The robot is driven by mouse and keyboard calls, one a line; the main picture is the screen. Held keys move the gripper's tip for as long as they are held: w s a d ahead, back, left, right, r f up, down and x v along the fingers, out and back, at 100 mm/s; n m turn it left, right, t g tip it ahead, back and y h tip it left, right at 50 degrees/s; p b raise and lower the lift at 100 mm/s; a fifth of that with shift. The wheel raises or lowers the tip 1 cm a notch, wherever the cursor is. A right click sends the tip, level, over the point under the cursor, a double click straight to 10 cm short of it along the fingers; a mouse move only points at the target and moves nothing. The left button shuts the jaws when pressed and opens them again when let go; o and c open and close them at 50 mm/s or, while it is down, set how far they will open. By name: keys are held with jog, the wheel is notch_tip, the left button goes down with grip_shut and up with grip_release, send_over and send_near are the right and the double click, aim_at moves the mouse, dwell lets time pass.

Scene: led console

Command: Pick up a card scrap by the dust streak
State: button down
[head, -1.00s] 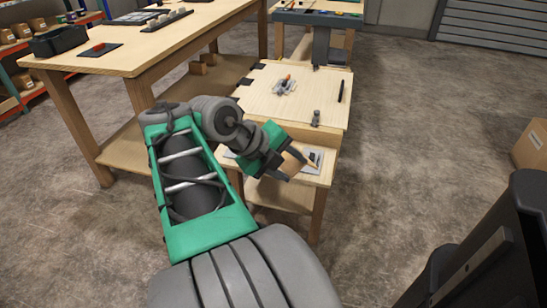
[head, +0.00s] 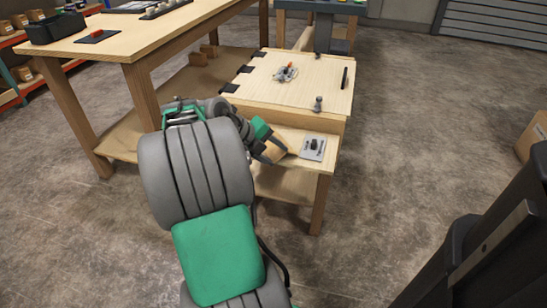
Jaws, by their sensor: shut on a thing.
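My gripper (head: 269,148) is at the near end of the small wooden console, left of a grey plate with a black switch. A tan piece that looks like the card scrap (head: 277,152) shows at its fingers, and the gripper is shut on it. The scrap is partly hidden by the fingers, and I cannot tell whether it touches the wooden ledge. I cannot make out a dust streak.
The grey switch plate (head: 313,147) lies on the ledge. Behind it is the hinged wooden lid (head: 312,73) with a clamp (head: 286,73), a black handle (head: 345,77) and a knob (head: 319,104). A large workbench (head: 150,50) stands left. The floor to the right is mostly clear.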

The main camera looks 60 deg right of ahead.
jog(key=c, duration=0.6)
grip_release()
jog(key=shift+f, duration=0.1)
